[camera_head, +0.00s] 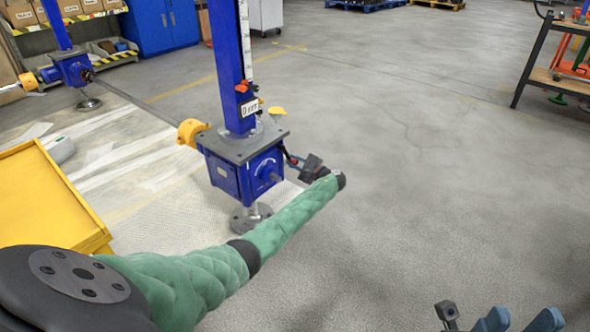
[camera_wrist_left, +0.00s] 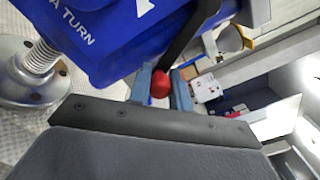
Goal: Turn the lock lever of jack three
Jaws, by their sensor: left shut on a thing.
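The near blue screw jack (camera_head: 240,175) stands on a round foot (camera_head: 250,216), with a blue column above it. Its number cannot be read. My left arm, in a green sleeve, reaches to its right side. In the left wrist view, my left gripper (camera_wrist_left: 161,82) is shut on the red knob (camera_wrist_left: 160,88) at the end of a black lever (camera_wrist_left: 187,38). The lever runs up along the blue housing (camera_wrist_left: 115,40). In the head view, the gripper partly hides the lever. My right gripper (camera_head: 520,320) is at the bottom edge, its two blue fingers apart, with nothing seen between them.
Another blue jack (camera_head: 73,70) stands at the far left. A yellow cabinet (camera_head: 45,195) is at the left, near my arm. A shelf rack (camera_head: 540,75) stands at the far right. The grey floor (camera_head: 420,150) right of the near jack is clear.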

